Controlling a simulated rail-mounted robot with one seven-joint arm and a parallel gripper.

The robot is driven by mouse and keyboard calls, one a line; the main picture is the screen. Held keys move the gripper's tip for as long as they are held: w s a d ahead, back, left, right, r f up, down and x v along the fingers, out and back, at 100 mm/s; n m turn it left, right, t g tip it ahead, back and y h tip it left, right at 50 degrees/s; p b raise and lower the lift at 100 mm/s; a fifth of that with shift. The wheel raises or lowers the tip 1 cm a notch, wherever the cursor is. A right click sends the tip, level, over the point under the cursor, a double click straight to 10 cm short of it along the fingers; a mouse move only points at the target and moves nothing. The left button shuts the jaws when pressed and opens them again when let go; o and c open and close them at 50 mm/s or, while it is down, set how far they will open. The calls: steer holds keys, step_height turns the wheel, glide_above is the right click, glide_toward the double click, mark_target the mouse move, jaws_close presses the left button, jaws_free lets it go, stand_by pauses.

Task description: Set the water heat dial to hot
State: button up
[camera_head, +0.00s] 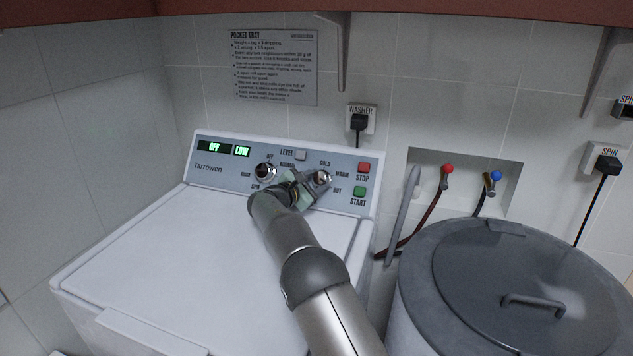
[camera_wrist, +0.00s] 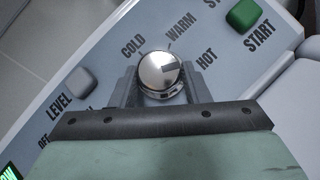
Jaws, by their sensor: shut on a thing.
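The water heat dial (camera_head: 322,178) is a round silver knob on the washer's sloped control panel, marked COLD, WARM and HOT. It shows large in the wrist view (camera_wrist: 157,70). My gripper (camera_head: 311,185) reaches the panel from the front. In the wrist view its grey fingers stand on the left and right sides of the dial and are shut on it. The dial's lower edge is partly hidden by the gripper.
A second dial (camera_head: 265,171) sits left of my gripper. The red STOP button (camera_head: 364,168) and green START button (camera_head: 360,192) are close on the right. The LEVEL button (camera_head: 300,155) is above. A lidded grey tub (camera_head: 420,262) stands right of the white washer (camera_head: 150,262).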

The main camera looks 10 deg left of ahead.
steer(key=shift+m, duration=0.4)
steer(key=o, duration=1)
steer(key=shift+c, duration=0.2)
steer(key=shift+a, duration=0.1)
steer(key=b+v, duration=0.2)
steer(key=v, duration=1.5)
steer(key=shift+a+r, duration=0.1)
steer(key=shift+r, duration=0.1)
